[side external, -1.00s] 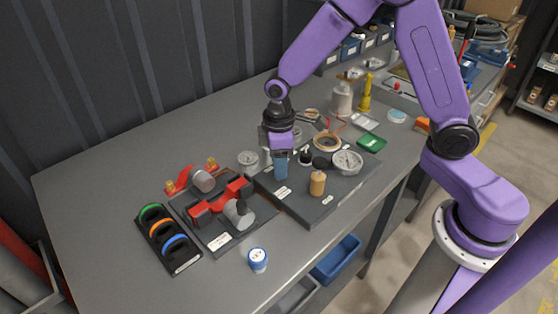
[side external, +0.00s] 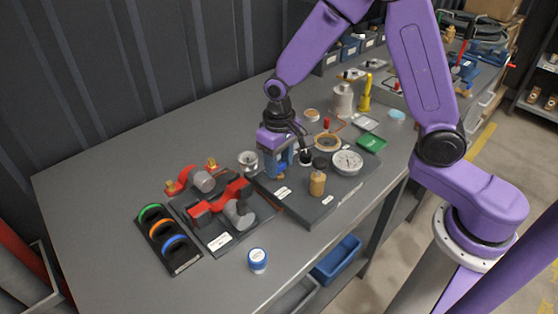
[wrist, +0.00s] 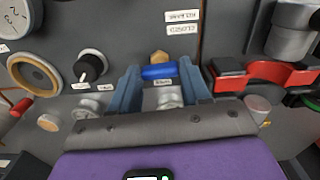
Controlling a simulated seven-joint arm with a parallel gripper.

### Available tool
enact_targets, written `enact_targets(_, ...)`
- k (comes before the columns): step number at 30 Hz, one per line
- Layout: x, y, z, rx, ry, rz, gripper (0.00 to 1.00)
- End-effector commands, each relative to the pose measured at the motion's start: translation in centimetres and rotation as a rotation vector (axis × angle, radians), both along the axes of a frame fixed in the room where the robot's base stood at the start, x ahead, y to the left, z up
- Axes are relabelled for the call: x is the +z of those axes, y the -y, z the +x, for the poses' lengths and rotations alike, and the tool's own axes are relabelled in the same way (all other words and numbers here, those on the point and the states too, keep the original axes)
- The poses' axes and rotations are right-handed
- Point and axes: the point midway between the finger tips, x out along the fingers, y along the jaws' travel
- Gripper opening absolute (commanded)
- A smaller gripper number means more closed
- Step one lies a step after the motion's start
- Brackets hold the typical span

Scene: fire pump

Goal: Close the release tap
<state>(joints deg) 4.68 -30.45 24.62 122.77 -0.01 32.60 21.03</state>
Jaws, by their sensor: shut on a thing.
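The release tap shows in the wrist view as a short blue handle (wrist: 159,71) on a metal body (wrist: 168,98), with a brass piece (wrist: 158,57) beside it. My gripper (wrist: 160,76) has its two blue fingers on either end of the blue handle and is shut on it. The handle lies crosswise between the fingertips. In the side view my gripper (side external: 279,170) points down at the left part of the dark panel (side external: 318,208). There the fingers mostly hide the tap.
A black knob (wrist: 90,68) and a gauge (wrist: 14,16) sit left of the tap in the wrist view. Red clamps with grey fittings (side external: 237,212) lie to the left. A tan knob (side external: 317,184) and a white gauge (side external: 347,162) stand to the right.

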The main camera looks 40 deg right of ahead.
Motion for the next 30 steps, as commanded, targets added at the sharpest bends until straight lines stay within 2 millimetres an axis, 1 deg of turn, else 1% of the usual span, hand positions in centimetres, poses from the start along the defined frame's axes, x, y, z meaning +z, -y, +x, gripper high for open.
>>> enact_targets(9, 0.07, 0.02, -0.08, -0.09, -0.002, -0.001, 0.16)
enact_targets(23, 0.07, 0.0, -0.08, -0.101, -0.003, 0.0, 0.16)
enact_targets(24, 0.07, 0.0, -0.09, -0.101, -0.003, 0.0, 0.56)
enact_targets(25, 0.07, 0.0, -0.08, -0.101, -0.003, 0.0, 0.66)
enact_targets(26, 0.06, 0.0, -0.08, -0.101, -0.002, 0.0, 0.72)
enact_targets(30, 0.04, -0.01, -0.05, -0.099, -0.001, 0.0, 0.72)
